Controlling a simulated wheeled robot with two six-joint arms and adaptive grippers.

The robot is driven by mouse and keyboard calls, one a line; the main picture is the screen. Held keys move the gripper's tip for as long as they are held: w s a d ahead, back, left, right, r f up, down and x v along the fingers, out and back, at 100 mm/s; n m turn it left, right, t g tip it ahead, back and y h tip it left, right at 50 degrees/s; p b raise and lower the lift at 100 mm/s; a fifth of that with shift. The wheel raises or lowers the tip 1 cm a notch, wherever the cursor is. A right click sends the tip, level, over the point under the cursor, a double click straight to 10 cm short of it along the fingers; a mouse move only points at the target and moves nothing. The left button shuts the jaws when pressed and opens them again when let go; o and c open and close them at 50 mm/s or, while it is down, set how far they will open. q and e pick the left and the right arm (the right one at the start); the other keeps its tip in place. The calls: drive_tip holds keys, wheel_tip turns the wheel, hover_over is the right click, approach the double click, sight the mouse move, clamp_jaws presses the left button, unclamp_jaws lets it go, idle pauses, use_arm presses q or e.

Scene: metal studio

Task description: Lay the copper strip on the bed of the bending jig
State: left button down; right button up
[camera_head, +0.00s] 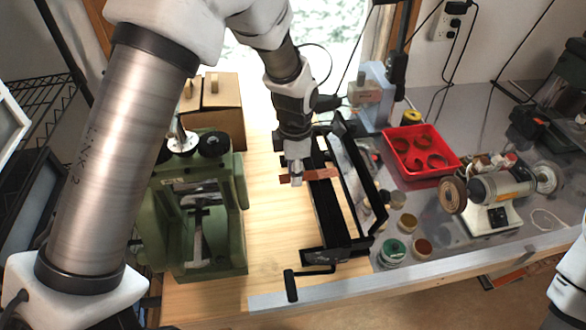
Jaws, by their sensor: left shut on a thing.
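My left gripper (296,175) points down over the wooden bench and is shut on the copper strip (322,173), a thin flat reddish-brown piece. The strip lies crosswise to the black bending jig (318,215), with its right end over the jig's left rail. I cannot tell whether the strip touches the jig or hangs just above it. The jig is a long black frame with a crank handle (291,285) at its near end. My arm hides part of the jig's far end. My right gripper is out of view; only part of that arm shows at the lower right edge.
A red tray (451,160) with copper rings, small jars (392,252) and a bench grinder (500,190) are to the right. Bare wood (268,215) lies between machine and jig.

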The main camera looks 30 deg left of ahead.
use_arm(q)
drive_tip(key=shift+f, duration=0.4)
idle(0.5)
drive_tip(key=c, duration=0.8)
unclamp_jaws()
